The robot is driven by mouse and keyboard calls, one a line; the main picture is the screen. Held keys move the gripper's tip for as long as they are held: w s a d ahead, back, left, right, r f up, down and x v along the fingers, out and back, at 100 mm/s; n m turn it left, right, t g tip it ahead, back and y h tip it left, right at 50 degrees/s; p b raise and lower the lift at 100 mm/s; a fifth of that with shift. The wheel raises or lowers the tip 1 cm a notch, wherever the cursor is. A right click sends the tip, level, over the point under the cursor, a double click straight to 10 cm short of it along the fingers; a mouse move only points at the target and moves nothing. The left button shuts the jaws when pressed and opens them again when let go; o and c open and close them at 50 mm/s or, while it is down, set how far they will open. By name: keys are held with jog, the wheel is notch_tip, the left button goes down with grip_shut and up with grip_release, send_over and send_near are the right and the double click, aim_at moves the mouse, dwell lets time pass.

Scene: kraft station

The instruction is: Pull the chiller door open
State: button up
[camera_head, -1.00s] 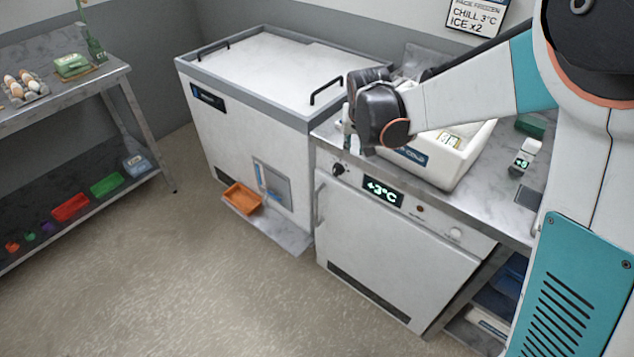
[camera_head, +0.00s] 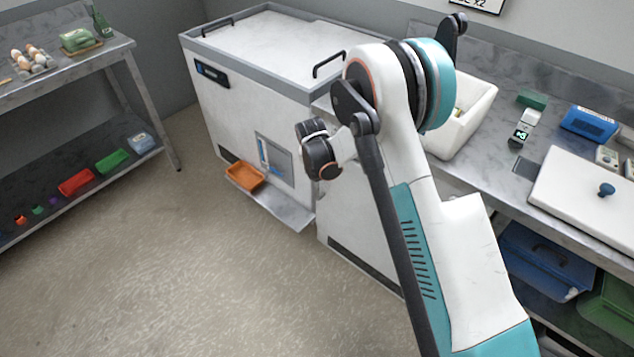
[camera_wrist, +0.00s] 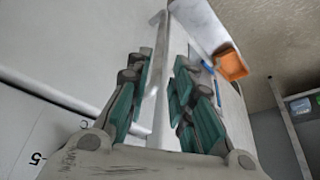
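The chiller (camera_head: 350,225) is the white front under the counter, largely hidden behind my arm in the head view. Its upright handle (camera_wrist: 160,90) shows as a pale bar in the wrist view, along the edge of the white door (camera_wrist: 60,70). My gripper (camera_wrist: 162,65) is open, with its green-padded fingers on either side of the bar. I see a gap between the pads and the bar; contact is not clear. The door looks closed. In the head view my fingers and the handle are hidden by my arm.
A chest freezer (camera_head: 230,110) stands left of the chiller, with an orange tray (camera_head: 245,176) on its low ledge. The floor in front is clear. A white box (camera_head: 465,115) sits on the counter; a shelf table (camera_head: 60,75) stands far left.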

jog(key=b+x, duration=0.4)
jog(key=x, duration=0.8)
jog(key=shift+w+f, duration=0.1)
jog(key=shift+f, duration=0.3)
grip_shut()
